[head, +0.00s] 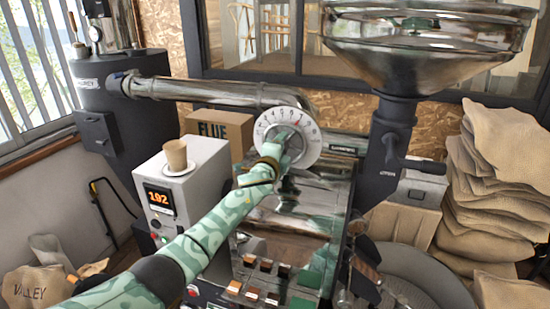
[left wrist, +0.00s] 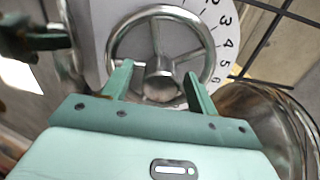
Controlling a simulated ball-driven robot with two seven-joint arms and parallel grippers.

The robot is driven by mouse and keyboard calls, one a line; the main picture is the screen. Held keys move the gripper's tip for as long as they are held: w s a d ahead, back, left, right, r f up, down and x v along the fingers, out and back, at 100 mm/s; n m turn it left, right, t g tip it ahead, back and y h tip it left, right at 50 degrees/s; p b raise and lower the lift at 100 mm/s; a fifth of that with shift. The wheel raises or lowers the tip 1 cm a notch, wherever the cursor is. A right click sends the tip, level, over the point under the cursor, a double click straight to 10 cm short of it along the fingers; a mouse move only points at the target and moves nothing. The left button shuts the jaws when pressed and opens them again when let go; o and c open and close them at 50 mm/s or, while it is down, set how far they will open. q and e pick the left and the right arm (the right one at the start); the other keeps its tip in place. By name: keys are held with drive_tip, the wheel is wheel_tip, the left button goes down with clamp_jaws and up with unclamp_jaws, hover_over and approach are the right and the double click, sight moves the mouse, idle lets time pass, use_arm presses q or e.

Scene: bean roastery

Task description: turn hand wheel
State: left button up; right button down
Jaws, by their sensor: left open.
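The hand wheel, a shiny metal ring with spokes and a round hub, shows in the left wrist view (left wrist: 161,80). It sits in front of a white numbered dial (head: 311,147), which also shows in the left wrist view (left wrist: 222,35). My left gripper (head: 290,141), with a green camouflage arm, reaches up to the wheel and hides much of it in the head view. In the left wrist view its two fingers (left wrist: 155,74) are open, one on each side of the hub, over the wheel's face. I cannot tell whether they touch the spokes. My right gripper is not in view.
A metal pipe (head: 215,91) runs behind the dial. A white box with a 192 display (head: 160,199) and a cup (head: 176,154) stands left of my arm. A large hopper (head: 420,52) and stacked sacks (head: 495,190) are at the right. Rows of switches (head: 262,281) lie below.

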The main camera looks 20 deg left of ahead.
use_arm(q)
drive_tip(key=shift+s+a, duration=0.1)
drive_tip(key=shift+s, duration=0.35)
drive_tip(key=s+p, duration=0.1)
drive_tip(key=s, duration=1.4)
drive_tip(key=shift+a, duration=0.2)
